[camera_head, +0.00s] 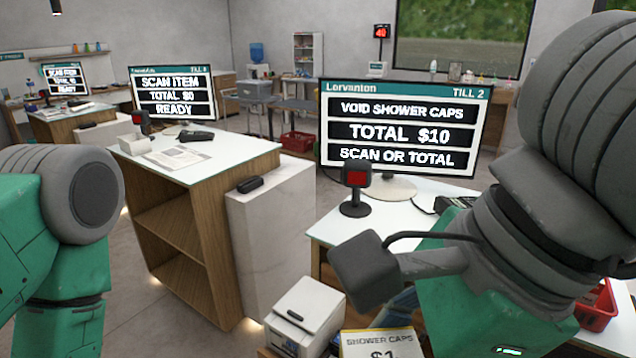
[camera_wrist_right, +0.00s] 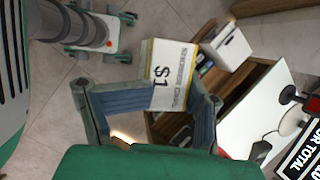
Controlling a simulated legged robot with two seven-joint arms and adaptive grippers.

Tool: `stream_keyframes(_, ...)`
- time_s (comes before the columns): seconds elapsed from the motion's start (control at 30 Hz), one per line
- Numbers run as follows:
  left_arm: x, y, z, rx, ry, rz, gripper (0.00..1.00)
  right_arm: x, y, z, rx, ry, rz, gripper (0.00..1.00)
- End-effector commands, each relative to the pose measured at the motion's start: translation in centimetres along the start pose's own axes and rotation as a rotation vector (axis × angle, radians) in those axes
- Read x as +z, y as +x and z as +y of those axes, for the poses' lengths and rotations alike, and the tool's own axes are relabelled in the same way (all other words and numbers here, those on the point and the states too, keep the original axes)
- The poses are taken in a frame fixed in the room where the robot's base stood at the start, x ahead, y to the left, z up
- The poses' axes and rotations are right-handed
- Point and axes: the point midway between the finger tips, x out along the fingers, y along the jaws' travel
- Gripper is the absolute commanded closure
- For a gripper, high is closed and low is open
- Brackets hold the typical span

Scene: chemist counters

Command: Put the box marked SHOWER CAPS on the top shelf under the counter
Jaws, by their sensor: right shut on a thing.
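The box marked SHOWER CAPS, white and yellow with a "$1" print, shows at the bottom edge of the head view (camera_head: 382,343), partly cut off. In the right wrist view the box (camera_wrist_right: 172,65) sits between the blue-grey fingers of my right gripper (camera_wrist_right: 180,100), which is shut on it. The box is held beside the Till 2 counter (camera_wrist_right: 245,112). Wooden shelving (camera_wrist_right: 225,88) shows beside that counter's white top in the wrist view; its levels are hard to tell. My left arm is at the left of the head view, but its gripper is out of frame.
A white device (camera_head: 305,312) stands near the box. The Till 2 screen (camera_head: 400,125) reads "VOID SHOWER CAPS", total $10; a scanner (camera_head: 356,187) stands before it. Another counter (camera_head: 205,160) with open, empty-looking shelves is to the left. A red basket (camera_head: 597,305) is at the right.

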Motion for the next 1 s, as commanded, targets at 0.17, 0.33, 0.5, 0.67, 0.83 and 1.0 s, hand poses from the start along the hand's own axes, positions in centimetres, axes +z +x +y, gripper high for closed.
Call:
stream_keyframes(0.17,0.1,2.3,0.0,0.000,0.000,0.000,0.60,-2.8,3.9,-3.3,0.089,-0.192,-0.034,1.00)
stream_keyframes(0.33,0.2,3.9,0.0,0.000,0.000,0.000,0.60,-5.9,7.4,-5.7,0.168,-0.397,-0.062,1.00)
stream_keyframes(0.5,0.3,5.6,0.0,0.000,0.000,0.000,0.60,-9.9,11.5,-7.8,0.251,-0.610,-0.092,1.00)
stream_keyframes(0.67,0.4,7.2,0.1,0.000,0.000,0.000,0.60,-14.6,16.0,-9.2,0.335,-0.823,-0.122,1.00)
stream_keyframes(0.83,0.5,9.1,0.1,0.000,0.000,0.000,0.60,-20.5,21.2,-9.6,0.430,-1.064,-0.156,1.00)
stream_keyframes(1.0,0.6,10.5,0.1,0.000,0.000,0.000,0.60,-25.8,25.4,-9.1,0.508,-1.274,-0.184,1.00)
